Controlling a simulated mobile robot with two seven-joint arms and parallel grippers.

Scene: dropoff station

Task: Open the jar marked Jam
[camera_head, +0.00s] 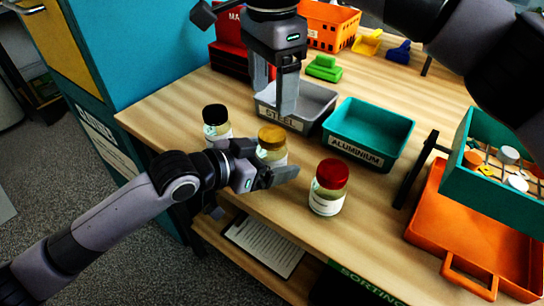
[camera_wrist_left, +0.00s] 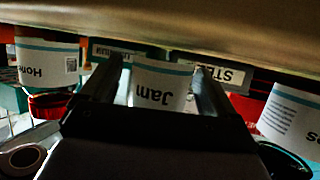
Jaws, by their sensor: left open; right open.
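The jar marked Jam (camera_head: 272,140) has a gold lid and stands on the table between two other jars. Its upside-down label (camera_wrist_left: 155,93) shows in the left wrist view, between the fingers. My left gripper (camera_head: 264,174) is open low at this jar, with the fingers on either side of it; contact cannot be told. The gripper hides the lower jar in the head view. My right gripper (camera_head: 274,103) is open and empty, pointing down above the grey STEEL tray (camera_head: 322,117), behind and above the Jam jar. The lid is on the jar.
A black-lidded jar (camera_head: 216,128) stands to the left and a red-lidded jar (camera_head: 327,199) to the right. A teal ALUMINIUM tray (camera_head: 400,151), an orange tray (camera_head: 425,226) and a teal bin (camera_head: 466,183) stand further right. Bare table lies around the red-lidded jar.

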